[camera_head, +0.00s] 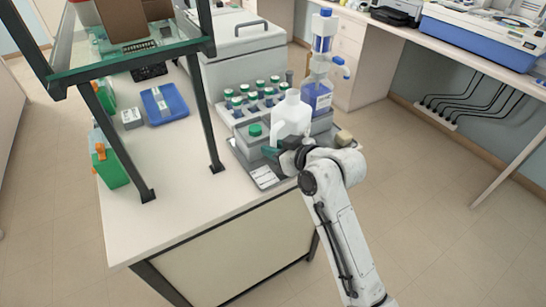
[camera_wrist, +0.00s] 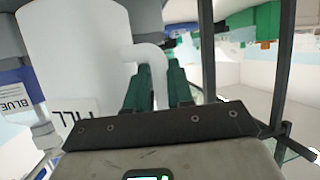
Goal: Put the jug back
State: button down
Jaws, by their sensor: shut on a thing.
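The jug (camera_head: 291,117) is a white plastic jug with a handle, upright in the camera_head view above or on a grey tray (camera_head: 240,155) at the right end of the bench. Whether its base touches the tray is hidden. In the wrist view the jug (camera_wrist: 75,60) fills the left side, with part of a label showing. My gripper (camera_wrist: 157,88) has its green fingers shut on the jug's handle. In the camera_head view my gripper (camera_head: 283,148) reaches the jug from the front right.
Several green-capped bottles (camera_head: 255,97) stand left of and behind the jug. A blue-liquid dispenser bottle (camera_head: 318,88) stands close on its right. A dark shelf frame (camera_head: 209,110) rises on the left. A blue tray (camera_head: 165,104) lies farther left. The bench front is clear.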

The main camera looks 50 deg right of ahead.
jog(key=shift+w+f+p, duration=0.2)
jog(key=shift+f+p, duration=0.1)
jog(key=shift+f, duration=1.35)
jog(key=c, duration=1)
grip_release()
jog(key=shift+s, duration=0.1)
jog(key=d+b+v, duration=0.1)
jog(key=v, duration=1)
jog(key=s+a+f+g, duration=0.6)
jog(key=s+f, duration=0.3)
jog(key=s+a+f+g, duration=0.6)
jog(key=s+f, duration=0.2)
jog(key=f, duration=0.1)
jog(key=shift+s+a+f+g+y, duration=0.2)
jog(key=shift+s+f+g+y, duration=0.1)
jog(key=shift+s, duration=0.05)
